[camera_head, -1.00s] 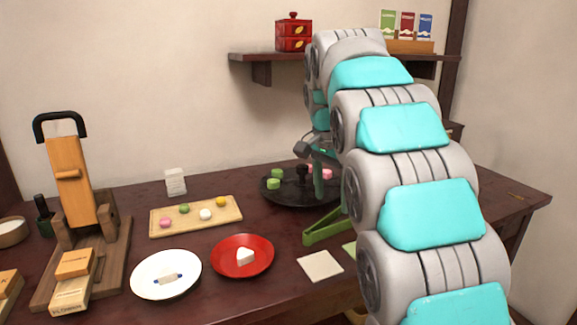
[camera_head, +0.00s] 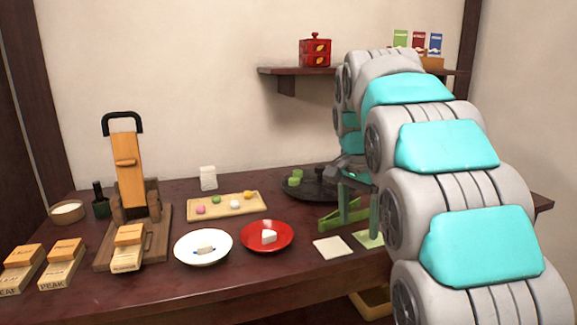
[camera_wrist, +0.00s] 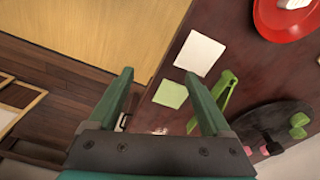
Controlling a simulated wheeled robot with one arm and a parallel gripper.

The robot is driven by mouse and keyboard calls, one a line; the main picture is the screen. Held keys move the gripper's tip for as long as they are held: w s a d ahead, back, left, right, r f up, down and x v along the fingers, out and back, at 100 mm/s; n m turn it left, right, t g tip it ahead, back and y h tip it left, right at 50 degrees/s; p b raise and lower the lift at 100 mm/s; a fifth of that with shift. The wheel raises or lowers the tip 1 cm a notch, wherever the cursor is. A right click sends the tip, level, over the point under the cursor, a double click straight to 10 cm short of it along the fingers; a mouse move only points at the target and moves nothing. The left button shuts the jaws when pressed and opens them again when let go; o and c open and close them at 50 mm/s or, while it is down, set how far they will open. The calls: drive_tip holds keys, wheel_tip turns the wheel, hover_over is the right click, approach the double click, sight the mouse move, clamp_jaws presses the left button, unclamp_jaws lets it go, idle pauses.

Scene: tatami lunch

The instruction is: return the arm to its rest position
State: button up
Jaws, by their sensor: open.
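My arm (camera_head: 447,146) rises at the right of the head view and bends down over the table's right part. My gripper (camera_head: 358,209) hangs near the green tongs and hides part of the dark round tray. In the wrist view my gripper (camera_wrist: 166,102) has its two green fingers wide apart with nothing between them. Below it are the table's edge, a pale green square (camera_wrist: 171,94) and the wooden floor.
On the table (camera_head: 230,284) are a white plate (camera_head: 203,259), a red plate (camera_head: 285,245), green tongs (camera_head: 335,219), a dark tray (camera_head: 296,193) and a wooden board (camera_head: 220,213). A slicer-like wooden stand (camera_head: 127,170) is left. A shelf (camera_head: 295,71) hangs behind my arm.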

drive_tip(key=s+f+n, duration=0.3)
drive_tip(key=s+f, duration=0.3)
drive_tip(key=s, duration=0.5)
drive_tip(key=s+f+n+g, duration=0.1)
drive_tip(key=s+f+n, duration=0.3)
drive_tip(key=s, duration=0.8)
drive_tip(key=s+f+n+g+y, duration=0.1)
drive_tip(key=s+f+n, duration=0.2)
drive_tip(key=s+f, duration=0.5)
drive_tip(key=s, duration=0.4)
drive_tip(key=shift+s+d+f, duration=0.2)
drive_tip(key=shift+d+f, duration=0.1)
drive_tip(key=shift+f, duration=0.1)
